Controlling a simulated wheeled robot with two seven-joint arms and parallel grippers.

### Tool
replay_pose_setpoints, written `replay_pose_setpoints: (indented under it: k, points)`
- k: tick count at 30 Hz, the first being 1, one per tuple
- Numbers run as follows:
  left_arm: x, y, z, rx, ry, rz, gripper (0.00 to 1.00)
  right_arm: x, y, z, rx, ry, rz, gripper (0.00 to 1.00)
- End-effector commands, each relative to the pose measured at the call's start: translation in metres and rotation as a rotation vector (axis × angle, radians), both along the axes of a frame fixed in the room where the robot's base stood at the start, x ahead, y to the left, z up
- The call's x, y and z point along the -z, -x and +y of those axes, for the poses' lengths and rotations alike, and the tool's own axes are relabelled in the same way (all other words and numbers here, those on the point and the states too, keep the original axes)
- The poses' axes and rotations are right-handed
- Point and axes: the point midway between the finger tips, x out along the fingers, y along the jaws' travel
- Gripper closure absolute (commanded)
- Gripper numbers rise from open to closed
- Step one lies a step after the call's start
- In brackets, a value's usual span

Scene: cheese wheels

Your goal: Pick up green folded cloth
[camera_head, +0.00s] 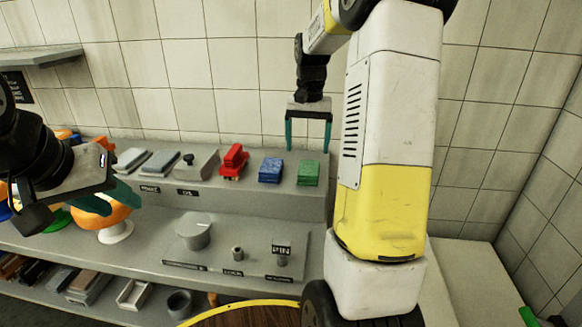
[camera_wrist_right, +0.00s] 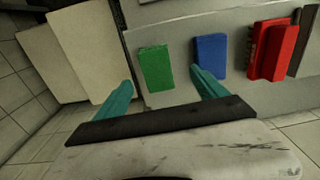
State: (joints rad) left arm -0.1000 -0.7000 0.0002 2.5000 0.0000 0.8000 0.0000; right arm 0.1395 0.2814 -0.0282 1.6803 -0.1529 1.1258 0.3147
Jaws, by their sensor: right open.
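The green folded cloth (camera_head: 309,173) lies on the upper grey shelf, near its right end, in the head view. In the right wrist view the green folded cloth (camera_wrist_right: 156,68) shows between and beyond my fingertips. My right gripper (camera_head: 309,148) is open and empty, with teal fingers pointing down above the cloth. Its fingers also show spread apart in the right wrist view (camera_wrist_right: 162,84). My left gripper (camera_head: 128,199) is at the left, in front of the shelf near an orange round thing; its fingers are partly hidden and their gap is unclear.
A blue folded cloth (camera_head: 271,169) lies just left of the green one, then a red object (camera_head: 234,162) and grey boxes (camera_head: 196,163). The tiled wall stands behind.

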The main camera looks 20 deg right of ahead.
Motion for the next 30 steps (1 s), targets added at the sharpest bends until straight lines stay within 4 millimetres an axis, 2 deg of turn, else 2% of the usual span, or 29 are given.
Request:
replay_pose_setpoints:
  k: [4, 14, 21, 30]
  points:
    - [0.000, 0.000, 0.000, 0.000, 0.000, 0.000, 0.64, 0.016, -0.010, -0.009, 0.026, 0.005, 0.033, 0.18]
    - [0.000, 0.000, 0.000, 0.000, 0.000, 0.000, 0.64, 0.053, -0.011, -0.008, 0.030, 0.005, 0.037, 0.18]
    - [0.000, 0.000, 0.000, 0.000, 0.000, 0.000, 0.64, 0.087, -0.011, -0.007, 0.028, 0.006, 0.035, 0.18]
    - [0.000, 0.000, 0.000, 0.000, 0.000, 0.000, 0.64, 0.093, -0.012, -0.007, 0.028, 0.006, 0.033, 0.18]
